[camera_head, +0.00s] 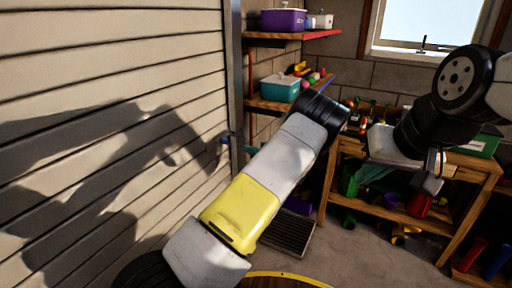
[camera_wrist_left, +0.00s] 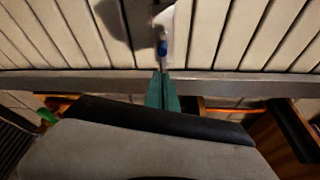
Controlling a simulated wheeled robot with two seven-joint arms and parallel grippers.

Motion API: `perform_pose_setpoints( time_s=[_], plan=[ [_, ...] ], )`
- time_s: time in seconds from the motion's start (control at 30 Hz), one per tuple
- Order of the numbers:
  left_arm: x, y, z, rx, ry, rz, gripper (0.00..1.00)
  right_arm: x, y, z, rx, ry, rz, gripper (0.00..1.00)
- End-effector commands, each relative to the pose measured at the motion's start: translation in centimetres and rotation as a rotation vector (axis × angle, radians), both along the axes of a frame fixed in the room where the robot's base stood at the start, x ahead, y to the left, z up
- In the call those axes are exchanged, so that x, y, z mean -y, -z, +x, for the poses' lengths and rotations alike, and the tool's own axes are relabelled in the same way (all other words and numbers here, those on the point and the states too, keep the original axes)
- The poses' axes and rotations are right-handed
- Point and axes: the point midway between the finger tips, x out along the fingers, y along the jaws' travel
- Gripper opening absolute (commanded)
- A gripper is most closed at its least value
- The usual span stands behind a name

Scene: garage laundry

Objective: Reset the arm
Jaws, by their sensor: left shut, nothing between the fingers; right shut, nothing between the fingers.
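My left arm (camera_head: 245,210), white with a yellow band, rises from the bottom of the head view to a black joint. Its gripper cannot be made out clearly there. In the left wrist view, the slim green fingers of my left gripper (camera_wrist_left: 163,78) show together and empty, in front of a metal post and pale slatted wall. My right gripper (camera_head: 431,174) hangs below the black wrist at the right of the head view, shut and empty, in front of the wooden workbench. The task names no separate object.
The slatted wall (camera_head: 90,90) fills the left, ending at a metal post (camera_head: 235,85). Shelves hold a purple bin (camera_head: 283,20) and a teal bin (camera_head: 279,88). The wooden workbench (camera_head: 463,171) with several items stands behind my right arm. Grey floor (camera_head: 345,255) is open in front.

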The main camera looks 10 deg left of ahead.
Motion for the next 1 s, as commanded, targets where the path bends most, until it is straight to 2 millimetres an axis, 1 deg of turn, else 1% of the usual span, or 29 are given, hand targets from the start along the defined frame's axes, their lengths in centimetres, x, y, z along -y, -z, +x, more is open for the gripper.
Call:
perform_pose_setpoints(
  time_s=[0.07,0.17,0.27,0.3,0.37,0.4,0.47,0.53,0.6,0.73,0.87,1.0],
  plan=[
    [-0.3,-0.2,-0.1,-0.001,-0.009,-0.008,0.0,0.0,0.0,0.0,0.0,0.0,0.0,0.0],
    [-1.7,-1.1,-1.1,-0.007,-0.06,-0.056,0.0,0.0,0.0,0.0,0.0,0.0,0.0,0.0],
    [-4.0,-2.7,-3.3,-0.024,-0.155,-0.157,0.0,0.0,0.0,0.0,0.0,0.0,0.0,0.0],
    [-5.1,-3.4,-4.5,-0.033,-0.202,-0.209,0.0,0.0,0.0,0.0,0.0,0.0,0.0,0.0],
    [-6.5,-4.4,-6.6,-0.051,-0.267,-0.298,0.0,0.0,0.0,0.0,0.0,0.0,0.0,0.0],
    [-7.2,-5.0,-8.0,-0.062,-0.309,-0.358,0.0,0.0,0.0,0.0,0.0,0.0,0.0,0.0],
    [-8.0,-5.9,-10.2,-0.08,-0.362,-0.448,0.0,0.0,0.0,0.0,0.0,0.0,0.0,0.0],
    [-8.7,-6.9,-12.7,-0.098,-0.416,-0.556,0.0,0.0,0.0,0.0,0.0,0.0,0.0,0.0],
    [-8.9,-8.0,-15.2,-0.115,-0.459,-0.662,0.0,0.0,0.0,0.0,0.0,0.0,0.0,0.0],
    [-8.7,-10.0,-19.7,-0.138,-0.51,-0.862,0.0,0.0,0.0,0.0,0.0,0.0,0.0,0.0],
    [-7.7,-12.2,-24.1,-0.15,-0.527,-1.057,0.0,0.0,0.0,0.0,0.0,0.0,0.0,0.0],
    [-6.0,-14.7,-28.7,-0.147,-0.511,-1.255,0.0,0.0,0.0,0.0,0.0,0.0,0.0,0.0]
  ],
)
